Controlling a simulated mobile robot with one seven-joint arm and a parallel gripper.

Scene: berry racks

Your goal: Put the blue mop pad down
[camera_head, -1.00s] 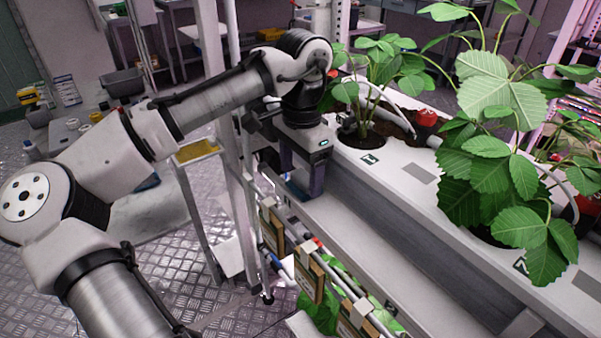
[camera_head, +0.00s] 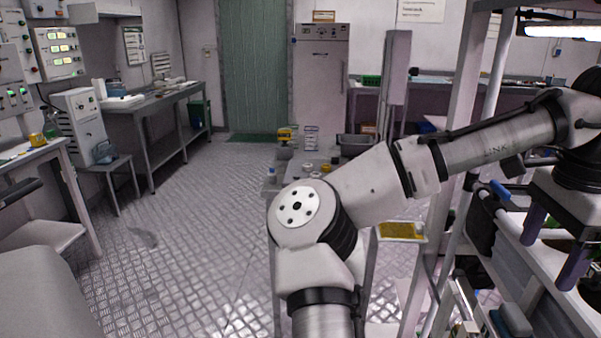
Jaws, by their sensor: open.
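My gripper (camera_head: 553,257) is at the right edge, over the long white rack trough. Its two dark purple fingers point down and stand apart, with nothing visible between them. No blue mop pad can be made out with certainty. A small bright blue piece (camera_head: 501,190) shows left of the gripper, by the rack's end. A grey-blue block (camera_head: 515,320) lies lower down, below and left of the fingers, apart from them. I cannot tell whether either is the pad.
A metal rack post (camera_head: 462,120) stands behind my arm. A low table with small containers (camera_head: 308,168) and a yellow tray (camera_head: 400,231) are beyond my arm. The metal floor (camera_head: 190,220) in the left-middle is clear.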

